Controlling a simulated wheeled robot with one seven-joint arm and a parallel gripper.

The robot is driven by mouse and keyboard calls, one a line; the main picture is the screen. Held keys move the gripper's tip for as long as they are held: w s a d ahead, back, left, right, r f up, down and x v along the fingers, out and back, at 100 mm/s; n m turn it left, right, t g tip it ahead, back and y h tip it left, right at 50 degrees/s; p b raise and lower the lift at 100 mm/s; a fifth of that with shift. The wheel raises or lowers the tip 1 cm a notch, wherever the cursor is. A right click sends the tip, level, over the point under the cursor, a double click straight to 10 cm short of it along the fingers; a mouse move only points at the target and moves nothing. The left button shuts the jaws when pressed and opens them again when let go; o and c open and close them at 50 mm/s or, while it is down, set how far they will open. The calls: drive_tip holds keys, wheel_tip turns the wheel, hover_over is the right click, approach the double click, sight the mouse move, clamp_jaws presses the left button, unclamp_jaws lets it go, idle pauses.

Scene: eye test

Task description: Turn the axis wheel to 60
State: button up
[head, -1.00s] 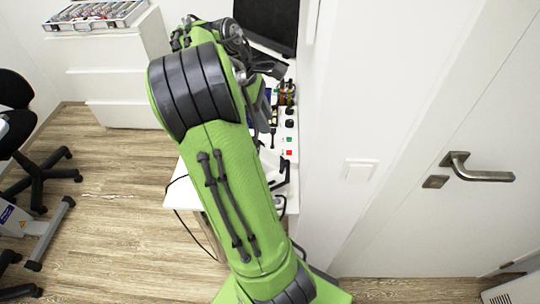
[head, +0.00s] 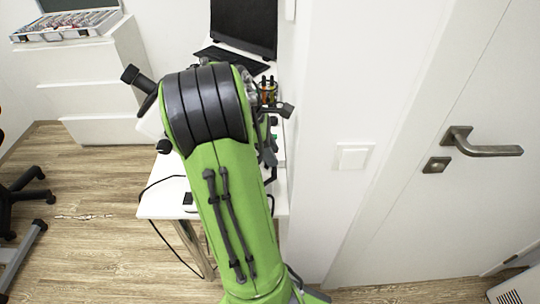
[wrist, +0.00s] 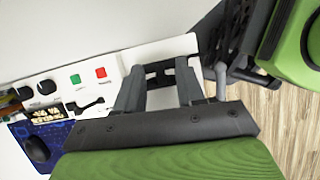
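My gripper (wrist: 160,66) shows in the wrist view with its two grey fingers apart, and no held thing is visible between them. Beyond the fingers is a white surface, with a black part of unclear kind near the fingertips. To the left, a white panel (wrist: 112,66) carries a green button (wrist: 76,79), a red button (wrist: 100,73) and black knobs (wrist: 47,87). I cannot make out an axis wheel or a number scale in either view. In the head view my green arm covers the gripper and much of the table.
A white table (head: 160,203) stands beside the wall, with a black monitor (head: 245,25) and keyboard (head: 232,60) behind. A lens case (head: 65,25) lies on a white drawer cabinet (head: 85,65). A door handle (head: 480,142) is at right.

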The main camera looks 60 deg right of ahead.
drive_tip(key=shift+r, duration=0.1)
clamp_jaws()
drive_tip(key=shift+s+a+m+h+b, duration=0.15)
drive_tip(key=shift+a+m+h+b, duration=0.1)
drive_tip(key=shift+a+m, duration=0.3)
drive_tip(key=shift+s+a+m+h+b, duration=0.15)
drive_tip(key=shift+a+m+h, duration=0.2)
drive_tip(key=shift+m, duration=0.3)
unclamp_jaws()
drive_tip(key=p+v, duration=0.9)
drive_tip(key=v, duration=0.6)
drive_tip(key=shift+r+p, duration=0.3)
drive_tip(key=shift+p, duration=0.05)
drive_tip(key=shift+s, duration=0.1)
